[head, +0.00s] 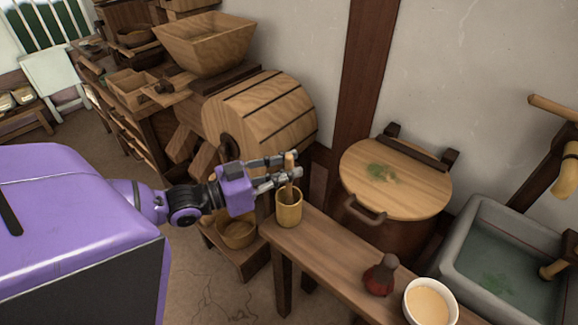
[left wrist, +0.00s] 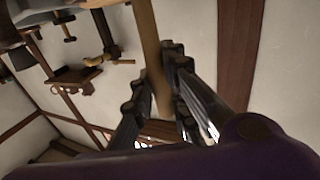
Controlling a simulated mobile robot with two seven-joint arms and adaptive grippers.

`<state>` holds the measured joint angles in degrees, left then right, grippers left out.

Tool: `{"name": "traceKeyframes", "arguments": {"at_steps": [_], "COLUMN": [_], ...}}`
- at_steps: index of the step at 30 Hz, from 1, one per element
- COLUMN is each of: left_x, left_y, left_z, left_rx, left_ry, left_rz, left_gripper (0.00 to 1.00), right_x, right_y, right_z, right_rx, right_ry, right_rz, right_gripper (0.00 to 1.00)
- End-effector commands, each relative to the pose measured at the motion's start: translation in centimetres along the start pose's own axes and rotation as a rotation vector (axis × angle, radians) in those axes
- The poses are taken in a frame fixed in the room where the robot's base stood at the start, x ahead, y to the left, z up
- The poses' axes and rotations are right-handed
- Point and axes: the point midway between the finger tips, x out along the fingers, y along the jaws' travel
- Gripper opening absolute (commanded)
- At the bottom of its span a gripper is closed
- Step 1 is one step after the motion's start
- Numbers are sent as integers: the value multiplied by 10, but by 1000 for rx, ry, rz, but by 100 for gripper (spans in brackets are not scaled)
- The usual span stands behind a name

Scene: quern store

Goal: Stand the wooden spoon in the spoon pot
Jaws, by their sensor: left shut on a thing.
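The wooden spoon (head: 289,168) stands roughly upright between the fingers of my left gripper (head: 286,172), which is shut on its handle. The handle (left wrist: 148,45) also shows between the fingers in the left wrist view. The spoon pot (head: 289,210) is a small tan wooden cup at the far left end of the narrow bench. The spoon's lower part is at the pot's mouth and seems to go inside it. Its lower end is hidden, so I cannot tell whether it touches the bottom. My right gripper is not in view.
The bench (head: 330,250) also bears a dark red bottle (head: 380,275) and a white bowl (head: 431,303). A lidded barrel (head: 396,178) and a stone water basin (head: 505,258) stand behind. A wooden drum (head: 262,115) stands behind my gripper.

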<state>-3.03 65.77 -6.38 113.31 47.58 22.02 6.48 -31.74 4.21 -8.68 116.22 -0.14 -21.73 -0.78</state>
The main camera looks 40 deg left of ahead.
Motion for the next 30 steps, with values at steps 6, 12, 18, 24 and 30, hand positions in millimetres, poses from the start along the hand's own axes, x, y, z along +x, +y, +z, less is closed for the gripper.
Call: {"name": "traceKeyframes", "arguments": {"at_steps": [6, 12, 18, 24, 30], "left_x": [0, 0, 0, 0, -8], "left_y": [0, 0, 0, 0, 0], "left_z": [3, 3, 3, 3, 4], "left_rx": [1, 1, 1, 0, 1], "left_ry": [1, 1, 1, 0, -3], "left_rz": [0, 0, 0, 0, -1], "left_gripper": [0, 0, 35, 35, 35], "right_x": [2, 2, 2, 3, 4], "right_y": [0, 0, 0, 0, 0], "right_z": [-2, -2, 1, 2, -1], "right_rx": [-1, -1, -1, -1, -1], "right_ry": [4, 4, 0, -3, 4], "right_rz": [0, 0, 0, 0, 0], "right_gripper": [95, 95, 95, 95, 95]}}
